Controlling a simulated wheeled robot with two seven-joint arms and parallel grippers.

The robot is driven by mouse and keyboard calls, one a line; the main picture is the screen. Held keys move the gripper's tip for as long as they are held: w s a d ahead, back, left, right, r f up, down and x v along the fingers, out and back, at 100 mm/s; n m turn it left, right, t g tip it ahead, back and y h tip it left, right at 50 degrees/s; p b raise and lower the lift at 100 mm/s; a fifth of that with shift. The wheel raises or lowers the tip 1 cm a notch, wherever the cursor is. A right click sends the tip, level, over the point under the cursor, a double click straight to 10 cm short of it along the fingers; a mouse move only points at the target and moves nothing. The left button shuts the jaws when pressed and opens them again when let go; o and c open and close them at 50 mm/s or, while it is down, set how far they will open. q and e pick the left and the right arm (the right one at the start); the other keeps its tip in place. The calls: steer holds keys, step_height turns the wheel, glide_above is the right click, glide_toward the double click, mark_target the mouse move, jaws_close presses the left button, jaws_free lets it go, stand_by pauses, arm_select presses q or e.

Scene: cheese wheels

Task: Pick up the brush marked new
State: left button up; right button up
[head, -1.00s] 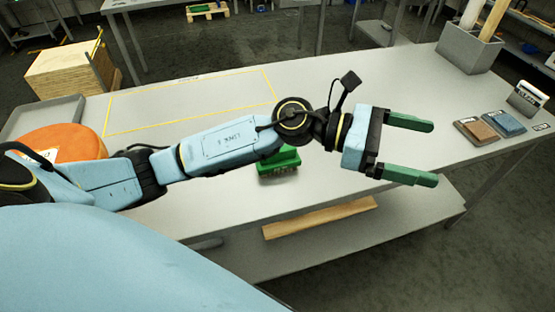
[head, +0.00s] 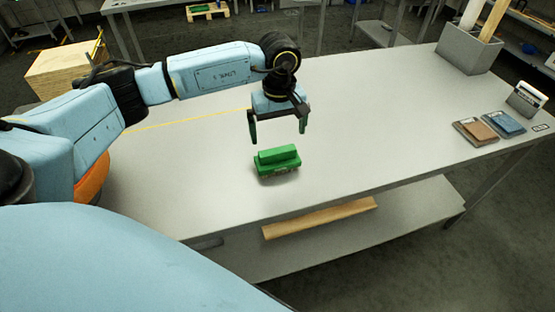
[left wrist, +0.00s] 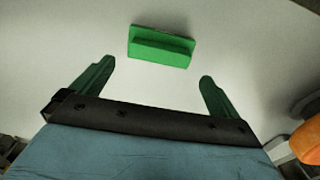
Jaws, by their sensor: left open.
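A green brush (head: 277,161) lies on the grey table (head: 360,130) near its front edge in the head view. Its front side carries a mark too small to read. My left gripper (head: 278,138) hangs above and slightly behind the brush, fingers pointing down, open and empty. In the left wrist view the brush (left wrist: 160,47) lies beyond the two green fingertips (left wrist: 156,70), roughly centred between them and apart from both. My right gripper is in none of the frames.
An orange cheese wheel (head: 92,182) sits at the left, mostly behind my arm. The table's middle is clear.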

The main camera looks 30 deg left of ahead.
mark_target(278, 150)
arm_select(q)
step_height(278, 150, down, 8)
steer(key=shift+a+r+p, duration=0.1)
steer(key=shift+a+p, duration=0.05)
steer(key=shift+p, duration=0.35)
steer(key=c, duration=0.8)
step_height(278, 150, up, 10)
steer(key=shift+r+b, duration=0.1)
steer(key=shift+b, duration=0.35)
steer(key=o, duration=0.5)
steer(key=c, duration=0.3)
